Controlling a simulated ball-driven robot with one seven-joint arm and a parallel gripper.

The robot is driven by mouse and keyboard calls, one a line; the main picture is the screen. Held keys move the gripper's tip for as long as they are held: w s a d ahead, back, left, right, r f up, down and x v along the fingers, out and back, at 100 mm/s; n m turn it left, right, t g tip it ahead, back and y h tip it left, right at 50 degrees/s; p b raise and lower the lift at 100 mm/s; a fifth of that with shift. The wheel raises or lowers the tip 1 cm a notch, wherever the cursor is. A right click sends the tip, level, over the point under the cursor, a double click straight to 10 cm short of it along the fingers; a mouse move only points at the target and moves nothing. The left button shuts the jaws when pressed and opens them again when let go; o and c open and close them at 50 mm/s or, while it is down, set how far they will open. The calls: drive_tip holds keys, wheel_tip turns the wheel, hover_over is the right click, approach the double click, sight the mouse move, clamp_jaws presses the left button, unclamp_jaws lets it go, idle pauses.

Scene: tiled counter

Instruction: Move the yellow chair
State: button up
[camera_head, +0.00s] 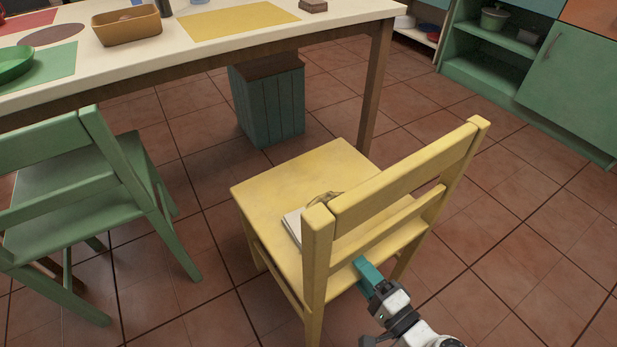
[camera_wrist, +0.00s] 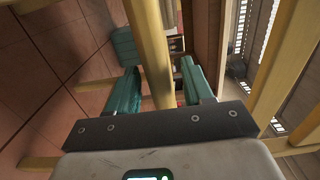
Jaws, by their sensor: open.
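The yellow chair (camera_head: 300,190) stands upright on the tiled floor, its back towards me and its seat facing the table. A white item, perhaps a book or paper, with something tan on it lies on the seat, partly hidden by the backrest. My gripper (camera_head: 362,264) is just below the lower back rail, near the left back post. In the wrist view, my gripper (camera_wrist: 158,68) has its teal fingers apart, with a yellow chair bar (camera_wrist: 152,50) showing between them. I cannot tell how deep the bar sits or whether a finger touches it.
A cream table (camera_head: 330,14) stands beyond the chair, with a yellow mat and a tan tray on it. A green chair (camera_head: 95,170) is at the left. A teal bin (camera_head: 270,100) stands under the table. Green cabinets (camera_head: 575,85) line the right. Floor at the right is clear.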

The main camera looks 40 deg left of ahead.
drive_tip(key=p+v, duration=0.1)
drive_tip(key=v, duration=1)
drive_tip(key=shift+d+p, duration=0.25)
drive_tip(key=shift+p, duration=0.05)
drive_tip(key=shift+s, duration=0.1)
drive_tip(key=s+d+f+n+g+h, duration=0.35)
drive_tip(key=s+d+f+h, duration=0.35)
drive_tip(key=s+d+h, duration=0.4)
drive_tip(key=s+d+r+g+h, duration=0.1)
drive_tip(key=s+d+r+h, duration=0.15)
drive_tip(key=s+d, duration=0.45)
drive_tip(key=s+d+r+h, duration=0.2)
drive_tip(key=d+h, duration=0.2)
drive_tip(key=d, duration=0.6)
wheel_tip(320, 180, up, 34)
drive_tip(key=p, duration=3.3)
drive_tip(key=shift+s+d+f+p, duration=0.15)
drive_tip(key=shift+s+d+p, duration=0.1)
drive_tip(key=shift+p, duration=0.1)
